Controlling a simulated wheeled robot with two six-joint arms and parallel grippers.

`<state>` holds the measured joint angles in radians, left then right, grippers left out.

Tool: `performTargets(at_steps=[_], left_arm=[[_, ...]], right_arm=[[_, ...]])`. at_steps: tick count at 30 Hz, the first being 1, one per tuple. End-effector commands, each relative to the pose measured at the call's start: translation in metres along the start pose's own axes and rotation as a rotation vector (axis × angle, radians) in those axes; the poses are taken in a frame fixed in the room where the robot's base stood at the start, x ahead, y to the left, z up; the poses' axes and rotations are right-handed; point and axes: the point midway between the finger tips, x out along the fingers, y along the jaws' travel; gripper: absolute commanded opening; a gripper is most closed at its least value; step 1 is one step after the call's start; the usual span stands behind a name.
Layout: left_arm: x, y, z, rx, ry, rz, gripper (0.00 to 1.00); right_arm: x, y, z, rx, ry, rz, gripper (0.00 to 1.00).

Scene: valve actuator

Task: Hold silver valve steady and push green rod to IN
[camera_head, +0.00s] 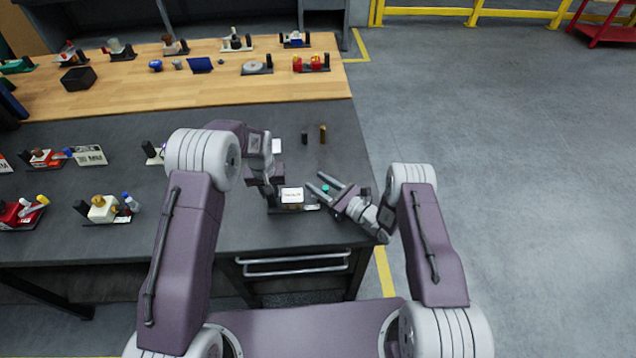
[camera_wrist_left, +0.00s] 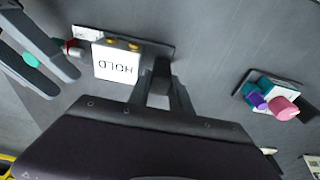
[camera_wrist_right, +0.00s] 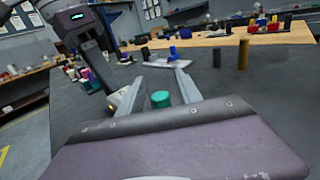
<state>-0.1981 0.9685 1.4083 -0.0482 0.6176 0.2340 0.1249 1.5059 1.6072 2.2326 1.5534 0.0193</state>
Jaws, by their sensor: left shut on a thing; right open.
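The valve is a small block with a white HOLD plate (camera_head: 292,195) on a dark base near the table's front edge. The plate also shows in the left wrist view (camera_wrist_left: 116,64). My left gripper (camera_wrist_left: 162,78) is shut on the dark upright post (camera_wrist_left: 160,70) beside the block. The green rod end (camera_wrist_right: 160,99) lies between the spread fingers of my right gripper (camera_wrist_right: 159,76), with visible gaps. In the head view the green end (camera_head: 325,188) sits right of the valve, between those open fingers. The rod's shaft is mostly hidden.
A black post (camera_head: 304,138) and a brass post (camera_head: 323,134) stand behind the valve. Several other fixtures stand at the left, including a cream one (camera_head: 102,209). More stand on the wooden bench (camera_head: 200,90) at the back. The grey tabletop between is mostly clear.

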Motion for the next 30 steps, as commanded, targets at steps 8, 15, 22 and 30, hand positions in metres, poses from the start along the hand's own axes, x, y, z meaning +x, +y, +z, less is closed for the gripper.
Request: performTargets(at_steps=[8,15,22,30], left_arm=[[0.002,-0.0002,0.0007,0.0,-0.001,0.0,0.0],[0.0019,-0.0002,0.0006,0.0,-0.001,0.0,0.0],[0.0018,-0.0003,0.0005,-0.001,-0.001,0.0,0.0],[0.0018,-0.0004,0.0005,-0.001,0.0,0.0,0.0]], right_arm=[[0.0053,0.0001,-0.0006,0.001,0.0,-0.001,0.41],[0.0051,0.0001,-0.0005,0.001,0.0,0.0,0.0],[0.005,0.0001,-0.0004,0.001,0.0,0.0,0.0],[0.0049,0.0001,-0.0003,0.001,0.0,0.0,0.0]])
